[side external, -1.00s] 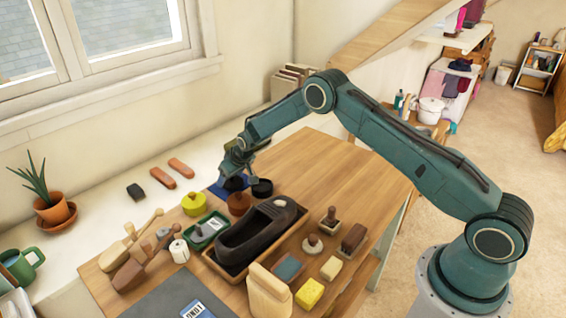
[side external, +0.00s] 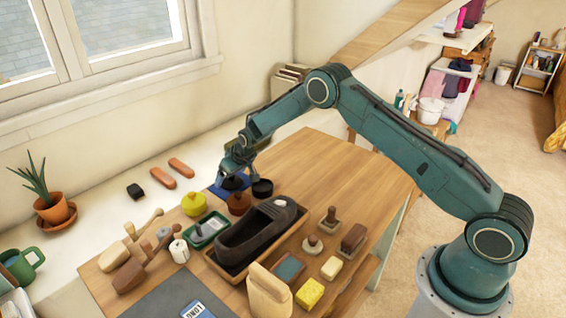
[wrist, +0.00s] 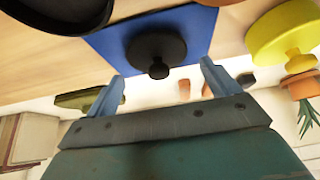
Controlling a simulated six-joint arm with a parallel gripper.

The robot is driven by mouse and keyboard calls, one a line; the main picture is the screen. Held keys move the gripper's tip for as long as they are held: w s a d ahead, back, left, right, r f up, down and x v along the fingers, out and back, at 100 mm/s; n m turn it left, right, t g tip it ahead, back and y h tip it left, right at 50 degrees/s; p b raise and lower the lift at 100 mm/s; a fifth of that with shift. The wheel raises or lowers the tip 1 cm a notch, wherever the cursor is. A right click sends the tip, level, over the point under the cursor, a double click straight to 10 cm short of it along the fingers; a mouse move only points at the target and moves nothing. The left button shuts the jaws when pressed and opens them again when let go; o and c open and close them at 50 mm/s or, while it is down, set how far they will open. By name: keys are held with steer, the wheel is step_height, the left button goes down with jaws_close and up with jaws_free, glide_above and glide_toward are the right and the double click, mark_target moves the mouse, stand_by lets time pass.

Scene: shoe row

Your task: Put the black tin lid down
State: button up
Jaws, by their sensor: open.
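The black tin lid (wrist: 155,52), a round disc with a knob, lies knob-up on a blue square mat (wrist: 108,42) in the wrist view. In the side view the lid (side external: 236,183) is partly covered by my gripper (side external: 230,172). My gripper (wrist: 160,84) is open, with one finger on each side of the knob and clear space between the fingers and the lid. The black tin (side external: 262,188) stands just right of the mat, and its edge shows at the wrist view's top left (wrist: 62,14).
A brown tin (side external: 239,203) and a yellow tin (side external: 194,204) stand near the mat. A dark shoe (side external: 255,235) sits in a wooden tray in front. Brushes (side external: 130,270) lie to the left. The table behind and right of the black tin is clear.

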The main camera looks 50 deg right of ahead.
steer(key=v, duration=1)
steer(key=shift+s+r, duration=0.2)
steer(key=shift+r, duration=0.15)
stand_by(0.3)
steer(key=s+a+f+v, duration=0.1)
steer(key=s+v, duration=0.1)
steer(key=v, duration=1.2)
steer(key=s+a+f+v, duration=0.1)
steer(key=s+f+v, duration=0.15)
steer(key=v, duration=1.15)
steer(key=s+a+r, duration=0.1)
steer(key=s+r, duration=0.2)
steer(key=s, duration=2.3)
steer(key=shift+s, duration=0.2)
